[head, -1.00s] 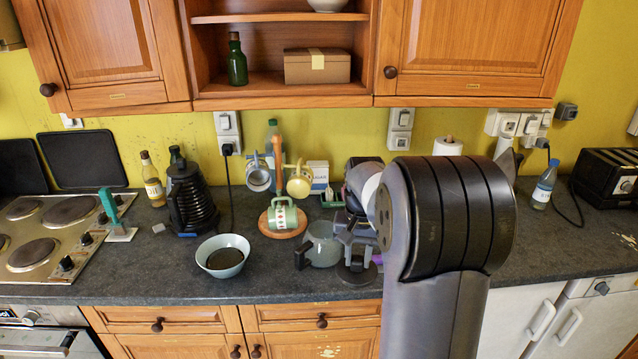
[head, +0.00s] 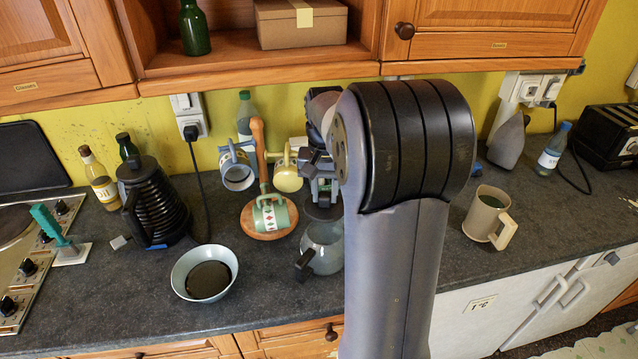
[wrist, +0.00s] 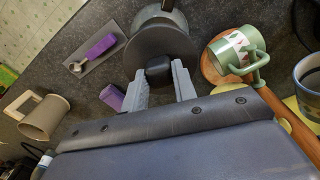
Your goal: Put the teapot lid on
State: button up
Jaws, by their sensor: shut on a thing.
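The teapot (head: 325,255) is a grey, glassy pot with a black handle. It stands on the counter in the head view, partly hidden by my arm. My gripper (head: 322,192) is behind and above it. In the wrist view my gripper (wrist: 160,84) is shut on the black knob of the lid (wrist: 160,45), a dark grey disc. The lid also shows below the fingers in the head view (head: 324,210). A grey rounded body with a dark part, likely the teapot, shows just beyond the lid in the wrist view; the gap between them cannot be judged.
A green patterned mug (head: 271,214) lies on a round wooden base (head: 248,222) with a mug post, close left of my gripper. A bowl (head: 190,292) stands front left, a kettle (head: 155,205) behind it. A beige mug (head: 487,216) stands right. Purple-handled utensil (wrist: 100,47) lies nearby.

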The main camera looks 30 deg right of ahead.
aim_at(325, 212)
jog(key=shift+s, duration=0.1)
dwell(0.3)
jog(key=shift+f+b, duration=1.8)
jog(key=shift+f, duration=1.25)
jog(key=shift+f+b, duration=0.6)
jog(key=shift+f, duration=0.35)
jog(key=o, duration=1)
jog(key=shift+r, duration=0.2)
jog(key=shift+r+p, duration=1.95)
jog(key=shift+r, duration=0.15)
